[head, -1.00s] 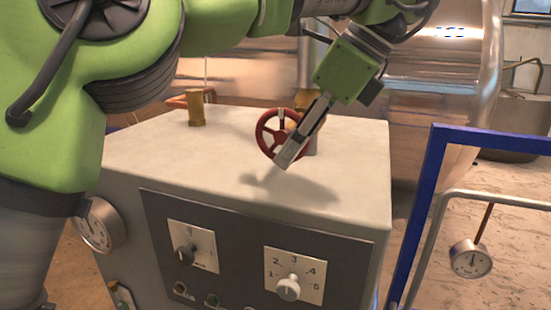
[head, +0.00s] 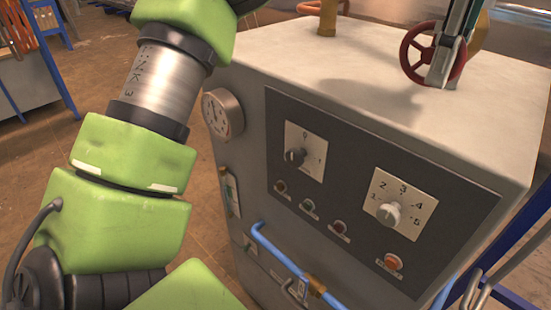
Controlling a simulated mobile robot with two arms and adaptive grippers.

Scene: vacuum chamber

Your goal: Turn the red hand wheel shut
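The red hand wheel (head: 408,48) stands upright on top of the grey cabinet (head: 360,65), near the upper right of the head view. My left gripper (head: 438,78) points down at the wheel, and its fingers overlap the right part of the rim in the picture. The fingers look close together, but I cannot tell whether they grip the rim or are only in front of it. The upper part of the gripper is cut off by the frame's top edge. My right gripper is not in view.
The cabinet's front panel carries a numbered dial (head: 389,213), a smaller knob (head: 294,157) and several buttons. A round gauge (head: 222,114) is on its left side. A brass post (head: 327,18) stands behind on top. A blue pipe (head: 275,250) runs low in front.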

